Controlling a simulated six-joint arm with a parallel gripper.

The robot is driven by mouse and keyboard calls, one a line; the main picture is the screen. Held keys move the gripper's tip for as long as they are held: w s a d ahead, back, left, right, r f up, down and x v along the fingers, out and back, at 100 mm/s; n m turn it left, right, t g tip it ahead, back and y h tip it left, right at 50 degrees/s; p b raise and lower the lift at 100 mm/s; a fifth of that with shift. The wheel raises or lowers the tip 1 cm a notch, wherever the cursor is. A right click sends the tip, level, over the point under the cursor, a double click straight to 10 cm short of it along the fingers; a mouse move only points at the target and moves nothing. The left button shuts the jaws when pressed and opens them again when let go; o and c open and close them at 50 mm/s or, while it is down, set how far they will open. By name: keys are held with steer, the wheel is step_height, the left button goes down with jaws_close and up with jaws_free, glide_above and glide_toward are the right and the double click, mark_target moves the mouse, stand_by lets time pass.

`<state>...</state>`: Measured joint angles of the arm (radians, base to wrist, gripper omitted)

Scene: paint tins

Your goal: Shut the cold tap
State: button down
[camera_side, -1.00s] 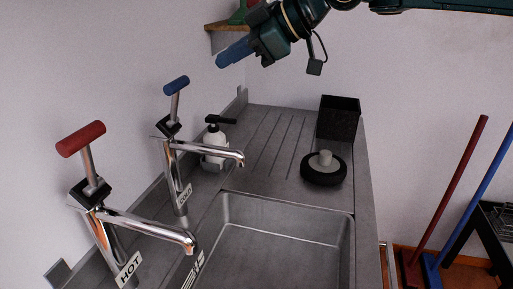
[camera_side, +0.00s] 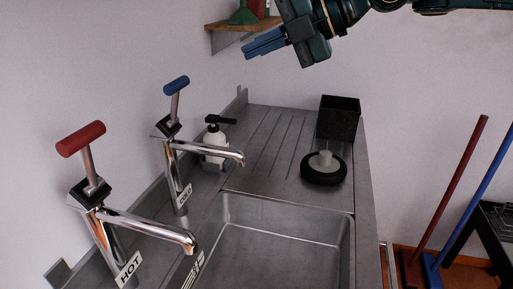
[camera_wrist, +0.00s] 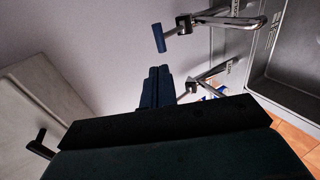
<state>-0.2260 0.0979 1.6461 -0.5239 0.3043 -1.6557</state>
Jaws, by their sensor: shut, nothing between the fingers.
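The cold tap (camera_side: 176,155) is chrome with a COLD label and a blue bar handle (camera_side: 177,85) on a lever that stands up from its body, tilted slightly right. The blue handle also shows in the wrist view (camera_wrist: 158,38), just beyond my fingertips. The hot tap (camera_side: 105,220) stands nearer the side camera, with a red bar handle (camera_side: 80,138) on a raised lever. My gripper (camera_side: 246,51) is up to the right of and above the blue handle, apart from it. Its blue fingers are shut and empty. They also show in the wrist view (camera_wrist: 158,72).
The steel sink (camera_side: 350,235) lies right of the taps. A soap bottle (camera_side: 214,142) stands behind the cold tap. A black box (camera_side: 339,118) and a round black-rimmed object (camera_side: 323,180) are on the drainer. A wall shelf (camera_side: 226,40) is close behind my gripper.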

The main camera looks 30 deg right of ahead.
mark_target(177, 80)
steer(key=shift+a, duration=0.1)
steer(key=x, duration=1.3)
steer(key=shift+w, duration=0.1)
steer(key=shift+w+a+f, duration=0.15)
steer(key=shift+w+a, duration=0.05)
steer(key=shift+a, duration=0.05)
stand_by(0.3)
steer(key=shift+w+a, duration=0.4)
steer(key=shift+r, duration=0.25)
steer(key=shift+r, duration=0.6)
